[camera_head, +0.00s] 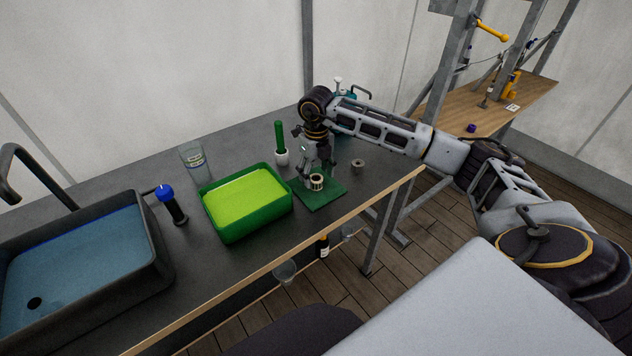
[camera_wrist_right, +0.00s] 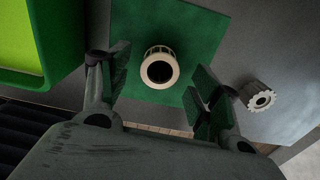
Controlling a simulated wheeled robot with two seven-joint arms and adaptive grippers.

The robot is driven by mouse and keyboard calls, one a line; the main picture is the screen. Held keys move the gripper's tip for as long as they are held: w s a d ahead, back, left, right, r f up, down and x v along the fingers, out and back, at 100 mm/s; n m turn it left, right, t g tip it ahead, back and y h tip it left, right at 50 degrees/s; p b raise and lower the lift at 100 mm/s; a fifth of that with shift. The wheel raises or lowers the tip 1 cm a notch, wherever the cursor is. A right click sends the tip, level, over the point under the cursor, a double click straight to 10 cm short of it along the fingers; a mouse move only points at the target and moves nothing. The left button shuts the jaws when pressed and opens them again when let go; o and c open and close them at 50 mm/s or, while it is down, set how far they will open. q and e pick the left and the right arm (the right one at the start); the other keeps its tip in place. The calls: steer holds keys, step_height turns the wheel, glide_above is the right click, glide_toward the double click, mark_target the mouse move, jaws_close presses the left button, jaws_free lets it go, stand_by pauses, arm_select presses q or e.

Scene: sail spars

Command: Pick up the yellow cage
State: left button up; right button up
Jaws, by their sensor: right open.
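A pale cream, slotted ring that looks like the yellow cage (camera_head: 317,183) stands on the green mat (camera_head: 325,199) at the front of the dark bench. In the right wrist view the cage (camera_wrist_right: 161,57) shows its round opening, with the green mat (camera_wrist_right: 190,28) under it. My right gripper (camera_head: 315,167) is just above the cage. In the right wrist view its fingers (camera_wrist_right: 157,88) are apart, one to each side of the cage, with nothing held. I cannot tell whether a finger touches the cage. My left gripper is not in view.
A second, greyer ring (camera_head: 358,163) lies on the bench right of the mat; it also shows near the right finger (camera_wrist_right: 260,96). A green tray (camera_head: 245,229) stands left of the mat. A white pot with a green handle (camera_head: 281,143) stands behind.

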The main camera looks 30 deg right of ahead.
steer(key=shift+f, duration=1.35)
steer(key=shift+c, duration=0.8)
steer(key=c, duration=1)
steer(key=shift+o, duration=0.2)
steer(key=shift+r, duration=0.3)
arm_select(q)
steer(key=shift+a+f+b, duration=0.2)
steer(key=shift+b, duration=0.1)
arm_select(e)
step_height(320, 180, up, 9)
steer(key=shift+r, duration=0.2)
